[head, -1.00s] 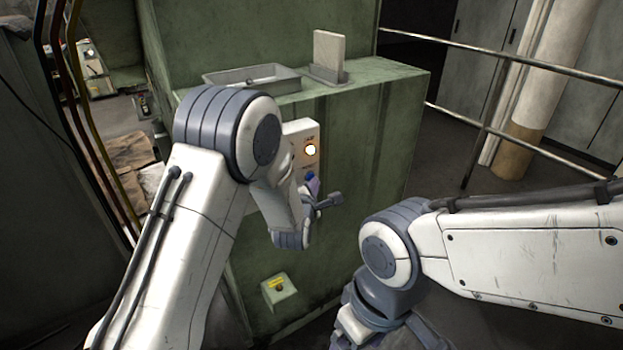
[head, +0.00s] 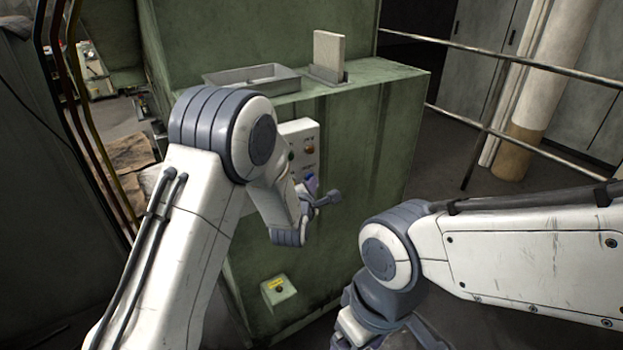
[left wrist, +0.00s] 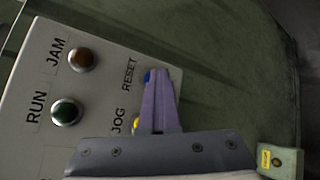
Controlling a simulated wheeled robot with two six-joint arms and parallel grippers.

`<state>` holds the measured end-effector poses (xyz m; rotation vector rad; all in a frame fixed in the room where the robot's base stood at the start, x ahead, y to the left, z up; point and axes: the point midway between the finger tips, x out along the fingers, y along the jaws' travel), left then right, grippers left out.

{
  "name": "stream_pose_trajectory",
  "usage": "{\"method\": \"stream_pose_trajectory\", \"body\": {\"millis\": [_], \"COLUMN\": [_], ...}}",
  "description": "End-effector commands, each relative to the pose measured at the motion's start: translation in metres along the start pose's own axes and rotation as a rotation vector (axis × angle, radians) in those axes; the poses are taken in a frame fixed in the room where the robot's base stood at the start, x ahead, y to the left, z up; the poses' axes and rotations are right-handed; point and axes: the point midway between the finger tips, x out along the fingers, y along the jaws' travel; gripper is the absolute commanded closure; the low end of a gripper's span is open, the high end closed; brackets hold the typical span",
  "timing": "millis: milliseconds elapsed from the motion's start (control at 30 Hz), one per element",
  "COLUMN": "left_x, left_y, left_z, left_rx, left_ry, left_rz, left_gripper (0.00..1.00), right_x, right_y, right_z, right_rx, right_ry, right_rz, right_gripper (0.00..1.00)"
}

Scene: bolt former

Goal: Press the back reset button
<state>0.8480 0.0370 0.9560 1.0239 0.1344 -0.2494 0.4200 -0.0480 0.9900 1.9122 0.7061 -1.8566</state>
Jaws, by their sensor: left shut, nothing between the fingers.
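The control panel (head: 307,134) is a pale plate on the green machine, partly hidden by my left arm in the head view. In the left wrist view the panel (left wrist: 105,55) has a blue RESET button (left wrist: 147,76), mostly covered by my left gripper, and a yellow JOG button (left wrist: 135,124) beside the fingers. My left gripper (left wrist: 158,74) is shut and empty, its purple tips over the RESET button; whether they touch it I cannot tell. It also shows at the panel in the head view (head: 313,184). My right gripper (head: 385,335) is low in the head view, its fingertips unclear.
The JAM lamp (left wrist: 82,59) and RUN lamp (left wrist: 67,111) are unlit. A small box with a yellow label (head: 278,290) sits low on the machine. A grey tray (head: 253,79) lies on the machine's ledge. A metal railing (head: 500,95) runs behind at right.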

Motion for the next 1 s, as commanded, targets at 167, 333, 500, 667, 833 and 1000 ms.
{"method": "stream_pose_trajectory", "body": {"millis": [167,333,500,667,833,1000], "left_x": [0.000,-0.005,-0.011,-0.012,-0.012,-0.021], "left_y": [0.000,-0.004,-0.008,-0.008,-0.009,-0.017], "left_z": [0.000,0.003,0.007,0.008,0.009,0.015], "left_rx": [-0.001,-0.002,-0.001,-0.001,-0.001,0.000], "left_ry": [0.002,0.001,0.001,0.001,0.001,-0.001], "left_rz": [0.002,0.002,0.001,0.002,0.001,-0.001], "left_gripper": [1.00,1.00,1.00,1.00,1.00,1.00], "right_x": [0.001,0.004,0.007,0.007,0.007,0.011], "right_y": [0.000,0.000,0.001,0.001,0.001,0.001], "right_z": [0.000,0.000,0.000,0.000,0.000,0.001], "right_rx": [0.000,0.000,0.000,0.000,0.000,0.000], "right_ry": [0.000,0.000,0.000,0.000,0.000,0.000], "right_rz": [0.000,0.000,0.000,0.000,0.000,0.000], "right_gripper": [0.15,0.15,0.15,0.15,0.15,0.15]}}
